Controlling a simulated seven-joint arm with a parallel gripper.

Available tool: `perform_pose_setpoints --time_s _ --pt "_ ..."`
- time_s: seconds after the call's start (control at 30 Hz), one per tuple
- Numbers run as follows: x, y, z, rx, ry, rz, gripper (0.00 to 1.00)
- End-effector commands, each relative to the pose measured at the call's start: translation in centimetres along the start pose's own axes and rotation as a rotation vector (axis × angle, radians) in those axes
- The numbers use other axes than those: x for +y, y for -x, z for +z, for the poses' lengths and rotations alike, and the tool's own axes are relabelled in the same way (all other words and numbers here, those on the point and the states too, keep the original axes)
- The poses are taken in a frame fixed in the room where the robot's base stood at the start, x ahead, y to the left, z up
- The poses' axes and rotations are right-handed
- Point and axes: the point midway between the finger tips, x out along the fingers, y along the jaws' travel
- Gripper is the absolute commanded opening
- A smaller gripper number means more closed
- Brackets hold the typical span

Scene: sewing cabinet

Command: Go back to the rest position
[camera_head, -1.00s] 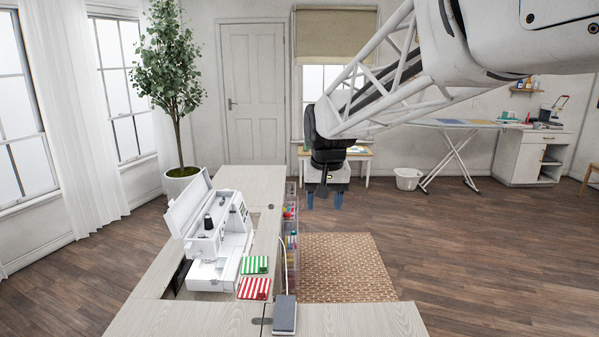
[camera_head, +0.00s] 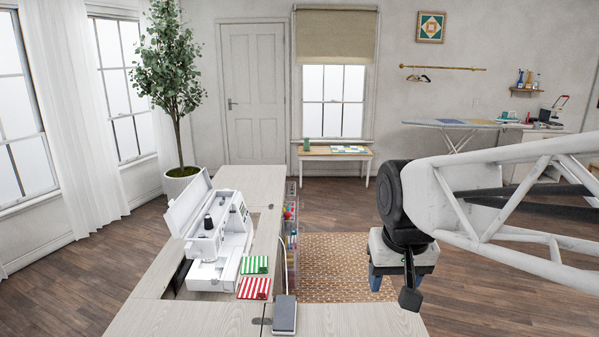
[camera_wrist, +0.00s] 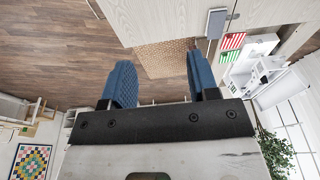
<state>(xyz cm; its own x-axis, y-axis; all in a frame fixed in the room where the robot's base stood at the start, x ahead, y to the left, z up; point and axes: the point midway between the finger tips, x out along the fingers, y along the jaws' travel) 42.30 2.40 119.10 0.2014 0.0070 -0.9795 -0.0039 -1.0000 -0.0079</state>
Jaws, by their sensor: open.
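My gripper (camera_head: 385,280) is at the right in the head view, held in the air to the right of the sewing cabinet (camera_head: 262,183), in front of the woven rug. Its two blue fingers point down. In the wrist view my gripper (camera_wrist: 162,80) shows both blue fingers spread well apart with nothing between them. My arm reaches in from the right edge of the head view.
A white sewing machine (camera_head: 220,235) sits in the cabinet top, with green striped (camera_head: 255,265) and red striped (camera_head: 254,288) fabric pieces beside it. A dark grey block (camera_head: 285,313) lies at the front. Floor beyond the rug (camera_head: 335,252) is clear.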

Motion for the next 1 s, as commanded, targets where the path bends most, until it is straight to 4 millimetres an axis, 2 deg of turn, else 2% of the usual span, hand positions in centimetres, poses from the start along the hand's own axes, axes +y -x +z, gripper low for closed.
perform_pose_setpoints --time_s 0.03,0.3,0.5,0.7,1.0 --pt "0.4 -0.1 1.2 0.004 -0.003 0.002 0.55" --pt "2.0 -1.6 7.3 0.019 -0.01 0.01 0.55" --pt "2.6 -2.5 10.4 0.027 -0.013 0.015 0.55" --pt "2.9 -3.0 11.5 0.03 -0.014 0.017 0.55" --pt "2.9 -3.0 11.6 0.03 -0.014 0.017 0.55"
